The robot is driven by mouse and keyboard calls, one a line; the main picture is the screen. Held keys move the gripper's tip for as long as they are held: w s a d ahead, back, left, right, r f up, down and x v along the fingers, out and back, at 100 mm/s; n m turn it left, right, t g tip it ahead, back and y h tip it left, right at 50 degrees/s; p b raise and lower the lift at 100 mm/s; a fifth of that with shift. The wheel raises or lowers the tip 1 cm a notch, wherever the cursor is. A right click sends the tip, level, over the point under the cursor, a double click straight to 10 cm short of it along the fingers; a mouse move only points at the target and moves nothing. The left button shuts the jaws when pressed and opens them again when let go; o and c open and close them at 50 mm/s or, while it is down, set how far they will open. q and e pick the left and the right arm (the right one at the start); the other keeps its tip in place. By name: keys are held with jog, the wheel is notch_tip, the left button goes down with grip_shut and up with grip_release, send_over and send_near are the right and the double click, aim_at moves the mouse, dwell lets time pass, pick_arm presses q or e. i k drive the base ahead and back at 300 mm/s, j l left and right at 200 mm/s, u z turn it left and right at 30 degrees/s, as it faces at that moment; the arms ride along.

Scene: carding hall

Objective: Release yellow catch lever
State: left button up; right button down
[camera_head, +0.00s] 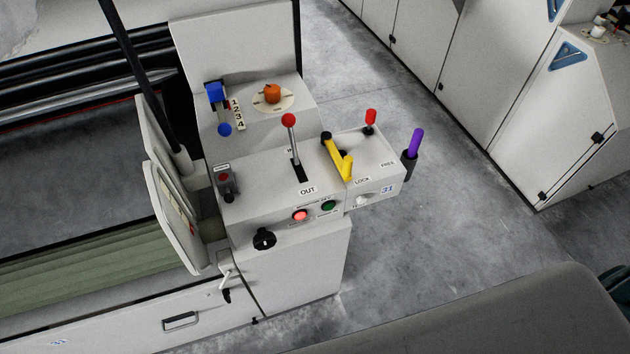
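The yellow catch lever (339,159) stands on top of the right part of the white control box (265,194). It has a dark end at its upper left, and its lower right end is near the "LOCK" label (362,181). A "FREE" label (387,164) sits to the right of it. A red-knobbed lever (289,121) rises from a slot to its left, with an "OUT" label (307,190) at the slot's front. Neither of my grippers shows in the head view.
Close to the yellow lever are a small red-topped lever (370,117) and a purple handle (415,142). An orange knob (272,93) and blue slider (215,92) sit behind. A red lamp (300,215) and green button (328,206) are on the front. Grey floor (440,210) is clear to the right.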

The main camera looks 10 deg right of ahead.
aim_at(345, 167)
jog(key=k+j, duration=0.1)
jog(key=j, duration=0.35)
jog(key=k+j, duration=0.1)
jog(key=j, duration=0.75)
jog(key=k+j, duration=0.15)
jog(key=j, duration=0.25)
jog(key=z, duration=0.05)
